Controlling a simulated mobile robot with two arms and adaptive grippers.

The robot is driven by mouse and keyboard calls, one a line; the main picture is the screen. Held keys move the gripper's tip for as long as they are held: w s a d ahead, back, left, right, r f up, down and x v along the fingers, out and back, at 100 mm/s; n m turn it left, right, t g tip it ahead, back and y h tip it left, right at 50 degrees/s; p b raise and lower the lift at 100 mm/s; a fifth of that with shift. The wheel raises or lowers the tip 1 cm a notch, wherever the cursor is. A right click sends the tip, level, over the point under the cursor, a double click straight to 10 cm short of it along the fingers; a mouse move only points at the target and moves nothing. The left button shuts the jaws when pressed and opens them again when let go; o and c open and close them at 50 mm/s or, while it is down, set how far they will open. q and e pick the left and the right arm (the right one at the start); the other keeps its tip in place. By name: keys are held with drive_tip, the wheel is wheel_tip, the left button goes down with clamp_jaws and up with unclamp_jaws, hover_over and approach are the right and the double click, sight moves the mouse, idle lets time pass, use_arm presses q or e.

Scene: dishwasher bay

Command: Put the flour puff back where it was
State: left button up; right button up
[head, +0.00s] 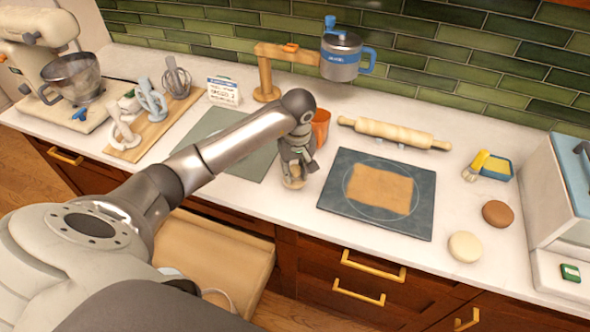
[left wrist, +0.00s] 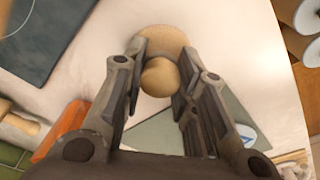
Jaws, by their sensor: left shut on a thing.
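My left gripper (head: 294,166) is over the counter between the green mat and the dark board. It is shut on a pale tan thing with a round knob and a wider round base, which looks like the flour puff (head: 293,182). In the left wrist view the knob (left wrist: 158,78) sits between the two fingers of the left gripper (left wrist: 163,62), with the base beyond it. I cannot tell whether the base touches the counter. My right gripper is not in view.
An orange cup (head: 320,127) stands just behind the gripper. The dark board (head: 333,196) with flat dough (head: 381,188) lies to the right, a rolling pin (head: 395,134) behind it. The green mat (head: 254,163) lies to the left. An open drawer (head: 226,257) is below the counter edge.

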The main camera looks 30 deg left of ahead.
use_arm(q)
drive_tip(key=shift+f+p, duration=0.35)
drive_tip(key=shift+f, duration=0.5)
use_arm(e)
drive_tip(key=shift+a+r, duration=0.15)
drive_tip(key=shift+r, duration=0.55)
use_arm(q)
drive_tip(key=shift+f, duration=0.15)
drive_tip(key=o, duration=0.7)
drive_tip(key=shift+o, duration=1.1)
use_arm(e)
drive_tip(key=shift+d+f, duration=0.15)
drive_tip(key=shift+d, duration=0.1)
